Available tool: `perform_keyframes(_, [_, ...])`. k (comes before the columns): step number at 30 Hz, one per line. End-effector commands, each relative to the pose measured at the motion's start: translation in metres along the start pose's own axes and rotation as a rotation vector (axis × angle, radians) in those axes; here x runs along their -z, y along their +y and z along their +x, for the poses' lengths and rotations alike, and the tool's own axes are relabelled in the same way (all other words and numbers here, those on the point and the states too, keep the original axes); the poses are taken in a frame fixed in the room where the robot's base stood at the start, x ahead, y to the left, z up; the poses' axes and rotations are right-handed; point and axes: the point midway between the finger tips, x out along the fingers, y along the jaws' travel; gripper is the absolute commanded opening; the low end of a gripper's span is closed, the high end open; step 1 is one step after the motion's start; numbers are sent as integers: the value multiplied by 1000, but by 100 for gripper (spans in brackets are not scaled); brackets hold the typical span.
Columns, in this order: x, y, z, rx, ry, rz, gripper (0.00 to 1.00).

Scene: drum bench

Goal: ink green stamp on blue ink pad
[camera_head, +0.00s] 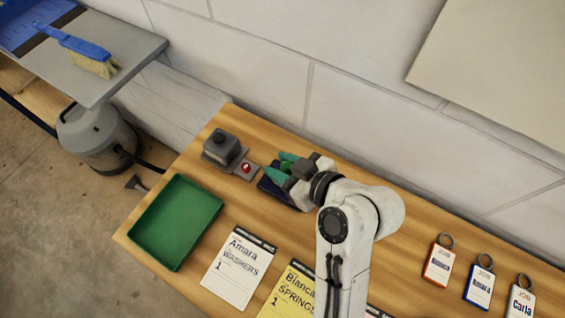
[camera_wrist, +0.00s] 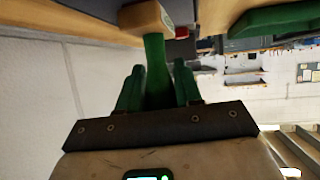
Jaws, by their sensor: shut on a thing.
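The green stamp has a green handle (camera_wrist: 155,70) and a pale wooden block (camera_wrist: 145,18), both seen in the wrist view. My gripper (camera_wrist: 158,88) is shut on the handle between its green fingers, with the wooden block beyond the fingertips. In the head view my gripper (camera_head: 286,163) is over the dark blue ink pad (camera_head: 268,187) at the back of the bench, which it partly hides. The stamp is hard to separate from the green fingers there. Whether the block touches the pad is hidden.
A grey device (camera_head: 222,147) and a red button (camera_head: 246,168) stand just left of the pad. A green tray (camera_head: 175,222), a white card (camera_head: 239,268) and a yellow card (camera_head: 288,291) lie in front. Several job tags (camera_head: 480,286) lie at right. The wall is close behind.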

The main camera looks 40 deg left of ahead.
Motion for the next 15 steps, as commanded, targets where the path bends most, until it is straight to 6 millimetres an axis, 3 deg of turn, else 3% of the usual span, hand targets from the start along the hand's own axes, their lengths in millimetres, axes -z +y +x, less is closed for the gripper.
perform_keyframes(15, [15, 1, -8, -2, 3, -2, 4])
